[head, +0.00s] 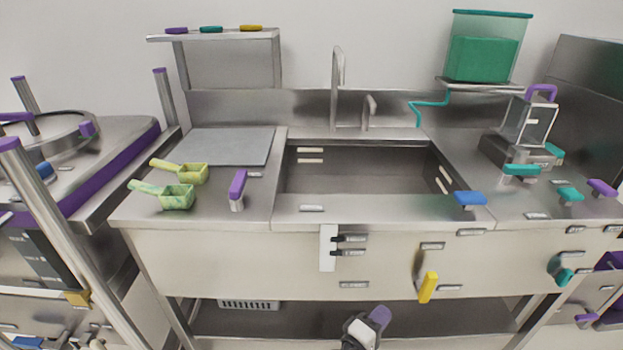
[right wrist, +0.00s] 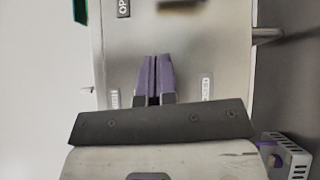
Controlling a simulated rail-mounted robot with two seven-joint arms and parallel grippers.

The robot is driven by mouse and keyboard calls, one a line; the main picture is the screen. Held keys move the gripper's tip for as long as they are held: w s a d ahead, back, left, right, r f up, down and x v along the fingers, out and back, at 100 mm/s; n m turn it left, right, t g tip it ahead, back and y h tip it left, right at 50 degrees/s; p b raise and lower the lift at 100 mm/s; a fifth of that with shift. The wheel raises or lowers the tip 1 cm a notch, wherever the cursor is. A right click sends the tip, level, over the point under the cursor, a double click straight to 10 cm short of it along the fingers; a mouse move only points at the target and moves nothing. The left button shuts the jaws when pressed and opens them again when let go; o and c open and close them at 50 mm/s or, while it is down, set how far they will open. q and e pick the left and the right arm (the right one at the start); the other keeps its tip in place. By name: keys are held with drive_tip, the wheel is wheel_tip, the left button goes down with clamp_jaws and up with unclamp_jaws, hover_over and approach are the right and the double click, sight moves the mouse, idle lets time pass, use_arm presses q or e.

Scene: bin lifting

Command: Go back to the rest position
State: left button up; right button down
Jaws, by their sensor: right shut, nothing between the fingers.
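My right gripper (head: 381,318) shows at the bottom middle of the head view, low in front of the steel counter (head: 250,262). Its purple fingers are together with nothing between them. In the right wrist view the purple fingers (right wrist: 157,72) lie side by side in front of a pale panel with small label plates. The gripper is apart from the yellow handle (head: 428,288) on the counter front. My left gripper does not show in either view.
Two green scoops (head: 178,197) lie on the left worktop near a grey board (head: 225,147). The sink (head: 360,170) is empty. A green-filled container (head: 484,55) stands on a shelf at the back right. A lower shelf (head: 290,318) runs under the counter.

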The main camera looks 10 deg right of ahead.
drive_tip(key=s+a+r+m+g+y+p, duration=0.25)
drive_tip(key=s+r+y+p, duration=0.2)
drive_tip(key=s+y, duration=0.35)
drive_tip(key=s+a+r+m+g+y+p, duration=0.1)
drive_tip(key=s+a+r+m+y+p, duration=0.15)
drive_tip(key=s+m+y+p, duration=0.4)
drive_tip(key=s+d+r+n+g+p, duration=0.15)
drive_tip(key=s+p, duration=0.35)
drive_tip(key=s, duration=0.5)
drive_tip(key=s+d+n+g+p, duration=0.2)
drive_tip(key=s+g+p, duration=0.15)
drive_tip(key=s, duration=0.65)
use_arm(q)
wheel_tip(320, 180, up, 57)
drive_tip(key=p, duration=3.7)
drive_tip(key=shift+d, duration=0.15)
use_arm(e)
wheel_tip(320, 180, up, 37)
drive_tip(key=t, duration=0.1)
drive_tip(key=shift+w+d+y, duration=0.15)
drive_tip(key=shift+w+y, duration=0.05)
drive_tip(key=shift+y, duration=0.25)
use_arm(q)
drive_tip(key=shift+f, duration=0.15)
use_arm(e)
drive_tip(key=shift+m, duration=0.25)
